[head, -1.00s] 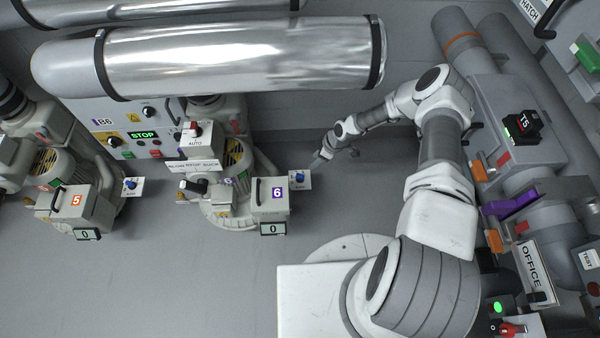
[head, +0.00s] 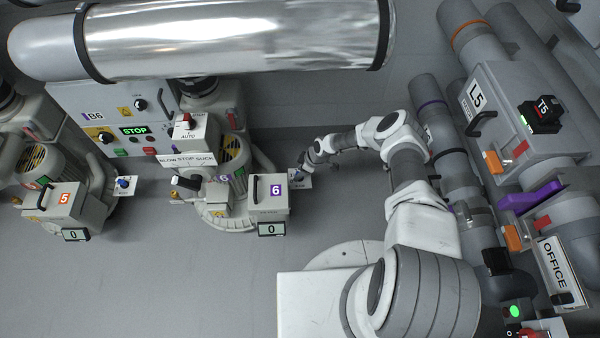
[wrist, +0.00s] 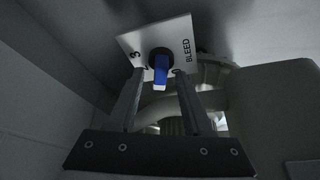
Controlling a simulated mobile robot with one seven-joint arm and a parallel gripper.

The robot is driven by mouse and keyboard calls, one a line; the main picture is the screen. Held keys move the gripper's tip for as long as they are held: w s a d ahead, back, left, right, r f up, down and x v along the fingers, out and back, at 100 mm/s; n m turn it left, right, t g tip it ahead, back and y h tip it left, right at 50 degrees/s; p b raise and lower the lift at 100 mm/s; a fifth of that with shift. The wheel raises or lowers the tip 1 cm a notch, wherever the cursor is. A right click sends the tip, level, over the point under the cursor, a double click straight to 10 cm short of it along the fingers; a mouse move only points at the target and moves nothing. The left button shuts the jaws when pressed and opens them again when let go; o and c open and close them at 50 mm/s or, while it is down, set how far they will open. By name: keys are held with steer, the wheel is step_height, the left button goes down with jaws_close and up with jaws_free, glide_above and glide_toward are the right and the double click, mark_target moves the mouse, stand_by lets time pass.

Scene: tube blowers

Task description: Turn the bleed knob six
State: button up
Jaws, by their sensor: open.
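The blue bleed knob (wrist: 161,72) sits on a white plate (wrist: 181,33) marked BLEED in the wrist view. In the head view the plate (head: 304,183) sticks out to the right of the unit with the purple 6 label (head: 276,190), and my gripper partly covers the knob. My gripper (wrist: 157,73) is open, with one finger on each side of the knob. The fingertips are close to the plate, and I cannot tell whether they touch it or the knob. The knob's blue grip points down in the wrist view.
Unit 5 (head: 64,208) stands to the left with its own blue knob (head: 123,183). A shiny duct (head: 230,38) runs above. A panel showing STOP (head: 134,130) is behind the units. Grey pipes (head: 448,130) stand on the right. The floor below the units is clear.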

steer(key=shift+c, duration=0.2)
jaws_close()
stand_by(0.3)
steer(key=m+t+h+p, duration=0.1)
steer(key=m+p, duration=0.1)
steer(key=m, duration=0.2)
steer(key=shift+r, duration=0.1)
steer(key=shift+m+t+h+p, duration=0.2)
steer(key=shift+m+t+h, duration=0.15)
steer(key=shift+m, duration=0.85)
steer(key=shift+m+t+h+p, duration=0.15)
steer(key=shift+m+t+h, duration=0.15)
steer(key=shift+m, duration=0.9)
steer(key=shift+o, duration=0.2)
jaws_free()
